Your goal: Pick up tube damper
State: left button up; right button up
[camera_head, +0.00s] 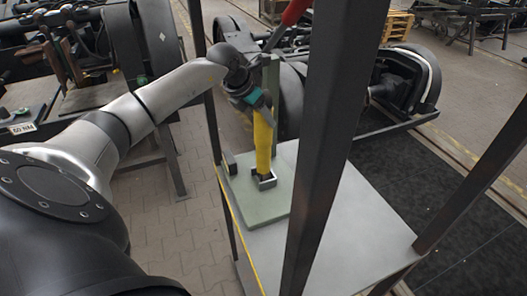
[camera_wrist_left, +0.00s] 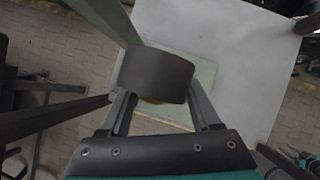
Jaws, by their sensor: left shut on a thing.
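The tube damper (camera_head: 263,145) is a yellow tube standing upright, its lower end at a small metal holder (camera_head: 266,182) on a green plate (camera_head: 262,207). My left gripper (camera_head: 261,103) is at its upper end. In the left wrist view, the fingers of my left gripper (camera_wrist_left: 158,98) are shut on the damper's dark round top (camera_wrist_left: 155,75), with a little yellow showing below it. I cannot tell whether the lower end is seated in the holder or just clear of it. My right gripper is not in view.
The green plate lies on a grey table (camera_head: 340,235) with dark uprights (camera_head: 325,150) close to the damper. A green post (camera_head: 271,85) stands just behind it. A red part (camera_head: 295,11) shows above. Bogie parts (camera_head: 405,78) stand behind; the table's right side is clear.

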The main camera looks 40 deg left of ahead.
pick_arm(q)
grip_shut()
jog(key=shift+w+a+r, duration=0.1)
jog(key=shift+w+r, duration=0.05)
jog(key=shift+r, duration=0.05)
dwell(0.3)
jog(key=shift+r, duration=0.2)
